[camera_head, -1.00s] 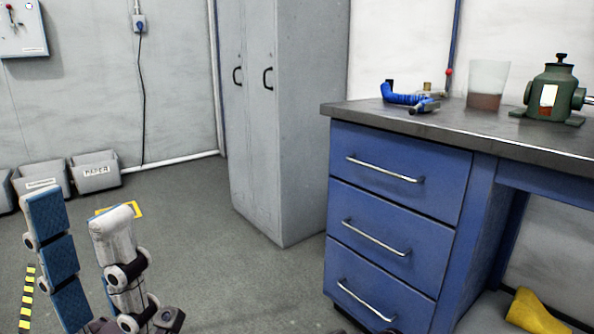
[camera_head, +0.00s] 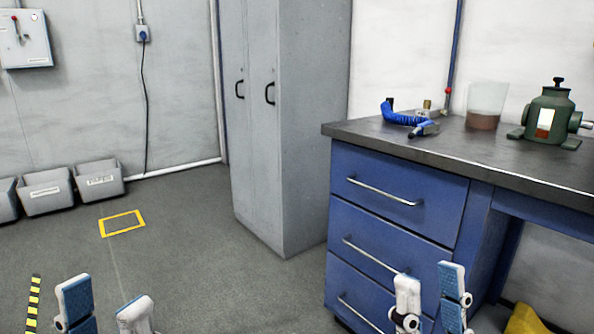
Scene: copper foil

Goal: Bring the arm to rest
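My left gripper (camera_head: 106,309) shows at the bottom left of the head view, with its fingers pointing up and spread apart. It is open, with nothing between the fingers. My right gripper (camera_head: 429,298) shows at the bottom right, in front of the blue drawers in the picture. Its two fingers are apart with a gap between them, and it holds nothing. The arms behind both grippers lie below the frame.
A workbench (camera_head: 380,132) with blue drawers (camera_head: 397,194) stands at the right. It carries a blue tool (camera_head: 402,116), a cup (camera_head: 486,106) and a green machine (camera_head: 550,115). A grey cabinet (camera_head: 300,130) stands beside it. Grey bins (camera_head: 45,191) line the left wall. The middle floor is clear.

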